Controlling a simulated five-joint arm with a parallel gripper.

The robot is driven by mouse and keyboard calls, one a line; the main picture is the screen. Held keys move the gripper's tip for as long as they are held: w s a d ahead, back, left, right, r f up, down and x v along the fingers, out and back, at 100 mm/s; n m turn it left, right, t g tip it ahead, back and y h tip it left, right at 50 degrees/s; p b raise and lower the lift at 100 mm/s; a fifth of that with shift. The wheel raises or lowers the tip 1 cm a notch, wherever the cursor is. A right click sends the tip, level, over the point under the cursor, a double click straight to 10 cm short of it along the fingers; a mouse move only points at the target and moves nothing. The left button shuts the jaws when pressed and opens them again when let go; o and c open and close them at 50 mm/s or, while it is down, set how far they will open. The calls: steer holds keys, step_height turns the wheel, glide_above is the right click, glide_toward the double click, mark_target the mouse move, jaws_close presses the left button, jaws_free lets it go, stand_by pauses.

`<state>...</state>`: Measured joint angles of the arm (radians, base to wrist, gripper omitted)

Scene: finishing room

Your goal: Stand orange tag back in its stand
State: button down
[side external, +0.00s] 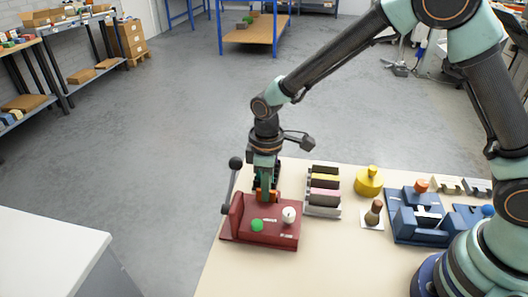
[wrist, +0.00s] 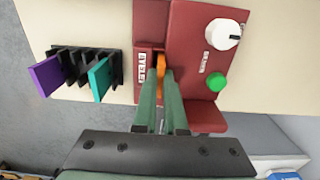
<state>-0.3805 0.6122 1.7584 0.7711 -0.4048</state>
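The orange tag (wrist: 160,62) is seen edge-on at a dark slot in the dark red block (wrist: 184,48), beside a white label. My gripper (wrist: 160,78) points down at it, and its green fingers look closed on the tag with only a narrow gap between them. In the side external view, the orange tag (side external: 265,196) shows at the fingertips, low over the red block (side external: 270,240); its lower edge is hidden. A black slotted stand (wrist: 75,54) is left of my gripper in the wrist view. It holds a purple tag (wrist: 46,75) and a teal tag (wrist: 99,78).
The red block carries a green button (side external: 257,225), a white knob (side external: 288,214) and a black-knobbed lever (side external: 231,185) beside my gripper. To the right are a rack of coloured blocks (side external: 323,205), a yellow weight (side external: 369,181) and a blue fixture (side external: 416,234).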

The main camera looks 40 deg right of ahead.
steer(key=shift+r, duration=3.75)
steer(key=w+d, duration=0.7)
steer(key=w, duration=0.3)
steer(key=shift+s+d+f, duration=0.1)
steer(key=shift+s+f, duration=0.05)
steer(key=shift+f, duration=3.15)
steer(key=shift+f, duration=0.6)
steer(key=c, duration=1.3)
jaws_free()
steer(key=shift+o, duration=0.2)
